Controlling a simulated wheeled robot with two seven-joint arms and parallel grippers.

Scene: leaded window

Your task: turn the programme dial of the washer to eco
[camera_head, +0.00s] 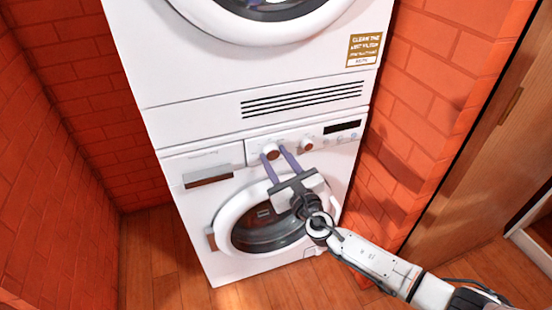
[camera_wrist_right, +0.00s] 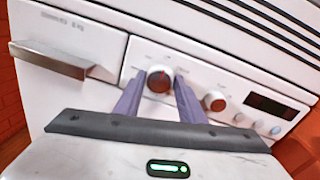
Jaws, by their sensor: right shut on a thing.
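The washer (camera_head: 190,254) is the white lower machine of a stack, with a round door below its control panel. Its programme dial (camera_head: 271,152) is the larger brown-faced knob on the panel. It also shows in the wrist view (camera_wrist_right: 159,79), with small marks around it too blurred to read. My right gripper (camera_head: 272,153) has its two purple fingers on either side of this dial, shut on it. In the wrist view the fingertips (camera_wrist_right: 159,80) flank the dial left and right. My left gripper is not in view.
A smaller knob (camera_wrist_right: 215,101), a dark display (camera_wrist_right: 272,105) and several small buttons lie right of the dial. A detergent drawer (camera_head: 207,177) is at the left. The dryer (camera_head: 180,60) stands on top. Brick walls close in both sides; a wooden door (camera_head: 490,150) is at right.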

